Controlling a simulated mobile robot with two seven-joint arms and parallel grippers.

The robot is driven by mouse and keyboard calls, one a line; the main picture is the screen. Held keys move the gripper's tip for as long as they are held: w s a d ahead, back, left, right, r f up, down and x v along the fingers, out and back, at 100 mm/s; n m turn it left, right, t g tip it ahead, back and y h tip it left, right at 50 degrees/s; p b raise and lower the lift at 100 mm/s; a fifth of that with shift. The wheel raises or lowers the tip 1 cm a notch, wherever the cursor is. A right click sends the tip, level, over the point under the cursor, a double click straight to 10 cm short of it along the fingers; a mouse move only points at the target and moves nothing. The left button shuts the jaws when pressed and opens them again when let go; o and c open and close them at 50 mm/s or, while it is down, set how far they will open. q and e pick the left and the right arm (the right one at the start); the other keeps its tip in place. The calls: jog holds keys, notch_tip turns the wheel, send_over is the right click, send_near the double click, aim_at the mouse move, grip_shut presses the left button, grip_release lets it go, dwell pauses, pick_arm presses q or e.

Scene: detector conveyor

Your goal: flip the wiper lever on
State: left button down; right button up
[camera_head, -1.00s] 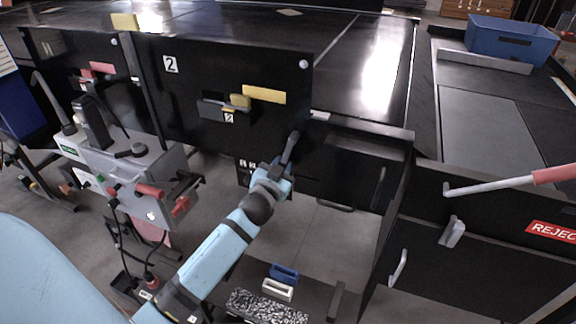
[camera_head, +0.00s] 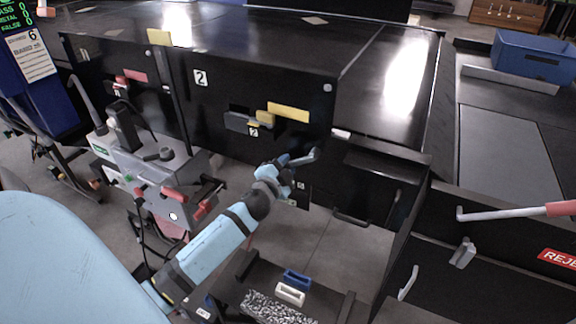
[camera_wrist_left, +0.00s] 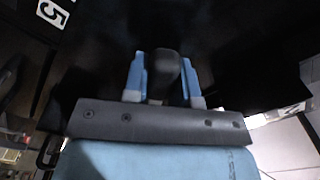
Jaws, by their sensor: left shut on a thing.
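The wiper lever (camera_head: 307,157) is a grey lever on the black conveyor side panel, below the panel marked 2. It slants to the right in the head view. My left gripper (camera_head: 287,168) is shut on it. In the left wrist view a dark rounded lever end (camera_wrist_left: 165,72) sits between the two blue fingers of my left gripper (camera_wrist_left: 164,80). The lever's pivot is too dark to make out. My right gripper is not in view.
A grey box with red handles (camera_head: 165,180) stands left of my arm. A grey lever with a red grip (camera_head: 515,211) sticks out at the right. A blue bin (camera_head: 535,55) is at the far right. Blue and white small holders (camera_head: 292,288) lie below my arm.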

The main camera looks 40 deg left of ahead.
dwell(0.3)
pick_arm(q)
jog(key=shift+r, duration=0.1)
jog(key=c, duration=0.9)
grip_release()
jog(key=shift+s, duration=0.3)
jog(key=b+v, duration=0.2)
jog(key=v, duration=1.1)
jog(key=shift+s+d+b, duration=0.1)
jog(key=shift+b, duration=0.25)
jog(key=shift+d, duration=0.1)
